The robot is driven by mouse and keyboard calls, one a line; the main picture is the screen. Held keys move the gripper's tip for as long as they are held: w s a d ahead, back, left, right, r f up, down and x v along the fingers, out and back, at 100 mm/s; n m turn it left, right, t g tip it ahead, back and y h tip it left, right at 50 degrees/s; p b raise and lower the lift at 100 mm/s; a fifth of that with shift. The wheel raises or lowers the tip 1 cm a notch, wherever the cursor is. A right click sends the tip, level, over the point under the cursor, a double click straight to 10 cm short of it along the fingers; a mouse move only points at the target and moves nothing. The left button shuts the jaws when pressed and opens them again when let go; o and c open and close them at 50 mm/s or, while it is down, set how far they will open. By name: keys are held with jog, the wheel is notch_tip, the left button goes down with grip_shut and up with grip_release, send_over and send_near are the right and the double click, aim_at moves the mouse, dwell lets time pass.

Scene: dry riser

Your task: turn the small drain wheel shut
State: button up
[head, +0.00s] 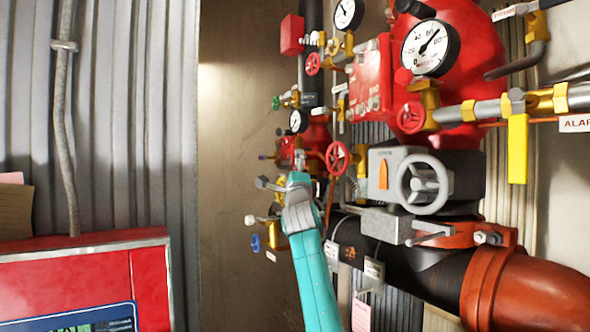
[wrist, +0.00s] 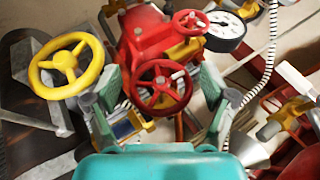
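In the head view my teal arm reaches up among the small valves, and my gripper (head: 284,180) is small and partly hidden by my wrist. A red wheel (head: 338,158) stands just right of it there; I cannot tell if it is the same one.
A yellow wheel (wrist: 67,65) and a second red wheel (wrist: 190,23) sit close by, with a gauge (wrist: 226,30) behind. In the head view, a grey handwheel (head: 424,184) and a large dark pipe crowd the right. A red cabinet (head: 150,282) stands lower left.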

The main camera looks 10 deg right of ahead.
dwell(0.3)
jog(key=v, duration=1.2)
jog(key=shift+r, duration=0.1)
